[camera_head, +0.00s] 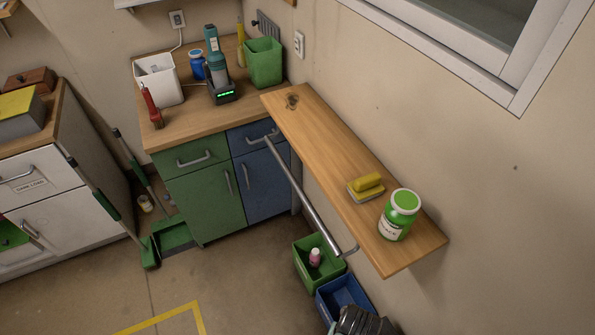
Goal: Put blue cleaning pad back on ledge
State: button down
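I see no blue cleaning pad in this view. The wooden ledge (325,150) runs along the right wall. A yellow pad-like block (367,186) with a paler base lies on it. Beside the block, nearer the front end, stands a green jar (399,214) with a green lid and a white label. A dark, ribbed shape is cut off by the bottom edge, beside the blue bin. I cannot tell whether it is part of my gripper. No fingertips or held object can be made out.
A metal rail (301,196) runs along the ledge's left side. The counter (190,118) at the back holds several containers.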

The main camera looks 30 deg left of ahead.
aim_at(319, 132)
jog(key=i+j, duration=0.2)
jog(key=j, duration=0.15)
jog(key=i+j+u, duration=0.15)
jog(key=j, duration=0.25)
jog(key=i+j, duration=0.3)
